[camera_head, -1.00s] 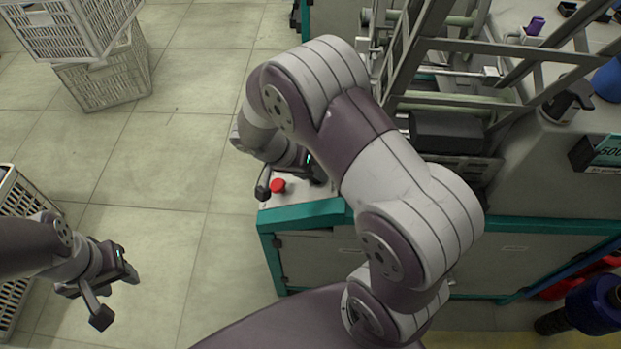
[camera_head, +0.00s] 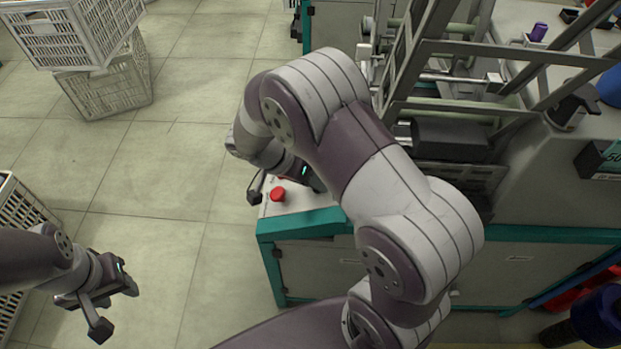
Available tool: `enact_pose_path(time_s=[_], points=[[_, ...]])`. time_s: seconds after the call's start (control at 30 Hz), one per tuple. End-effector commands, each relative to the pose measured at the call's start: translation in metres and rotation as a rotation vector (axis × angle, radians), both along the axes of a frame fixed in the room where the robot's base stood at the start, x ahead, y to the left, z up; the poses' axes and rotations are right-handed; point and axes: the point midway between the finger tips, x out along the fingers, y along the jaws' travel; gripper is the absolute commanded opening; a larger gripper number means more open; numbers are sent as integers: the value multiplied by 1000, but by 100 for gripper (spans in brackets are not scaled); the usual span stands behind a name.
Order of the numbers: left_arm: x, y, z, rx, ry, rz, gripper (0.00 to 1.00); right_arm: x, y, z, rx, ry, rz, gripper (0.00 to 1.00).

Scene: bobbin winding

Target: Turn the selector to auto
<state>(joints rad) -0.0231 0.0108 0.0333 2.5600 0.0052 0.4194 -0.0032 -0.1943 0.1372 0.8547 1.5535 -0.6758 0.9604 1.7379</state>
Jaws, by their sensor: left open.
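My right arm reaches over the left end of the machine's control panel (camera_head: 296,203). My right gripper (camera_head: 258,190) is low beside a red button (camera_head: 277,195). One dark finger shows to the left of the button; the rest is hidden behind my arm, so its opening cannot be told. The selector is not visible; my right wrist and arm cover part of the panel. My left gripper (camera_head: 112,309) is open and empty above the floor at the lower left, well away from the machine.
The machine's metal frame and rollers (camera_head: 450,135) stand right of my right arm. Stacked grey crates (camera_head: 105,85) are at the upper left, and another crate (camera_head: 22,210) is at the left edge. The floor (camera_head: 165,190) between is clear.

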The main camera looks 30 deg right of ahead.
Motion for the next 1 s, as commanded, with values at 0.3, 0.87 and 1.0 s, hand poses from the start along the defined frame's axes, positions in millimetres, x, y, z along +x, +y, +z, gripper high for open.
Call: enact_pose_path(time_s=[0.3, 0.87, 1.0], points=[[0, 0, 0, 0, 0, 0, 43, 0, 0, 0, 1, -1, 0, 70], [0, 0, 108, 0, -1, 0, 43, 11, 57, 99, 0, 0, 3, 70], [0, 0, 120, 0, 0, 0, 43, 13, 66, 107, 0, 1, 1, 70]])
